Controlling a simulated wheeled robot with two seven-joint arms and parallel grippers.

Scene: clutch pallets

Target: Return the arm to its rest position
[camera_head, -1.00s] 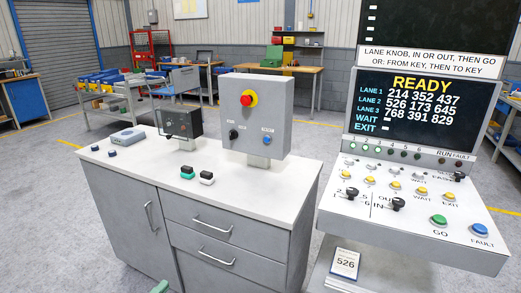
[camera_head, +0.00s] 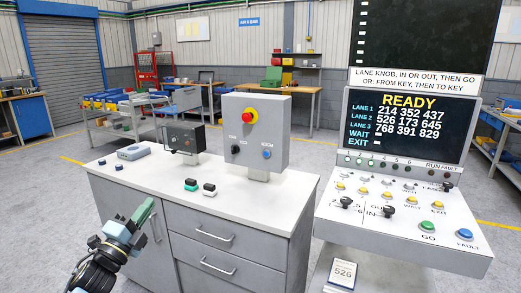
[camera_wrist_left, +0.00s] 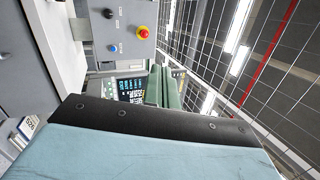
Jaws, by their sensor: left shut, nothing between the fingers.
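My left gripper (camera_head: 144,212) shows at the lower left in the head view, with green fingers shut and nothing between them. It is raised in front of the grey cabinet (camera_head: 187,237), apart from its drawers and top as far as I can tell. In the left wrist view the shut green fingers (camera_wrist_left: 160,87) point away from the camera, with the screen beyond them. My right gripper is in neither view.
On the cabinet stand a grey box with a red emergency button (camera_head: 251,115) and a dark meter box (camera_head: 186,138). A control console (camera_head: 400,222) with knobs and buttons stands at the right, its screen (camera_head: 404,128) reading READY. Grey floor lies open at the left.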

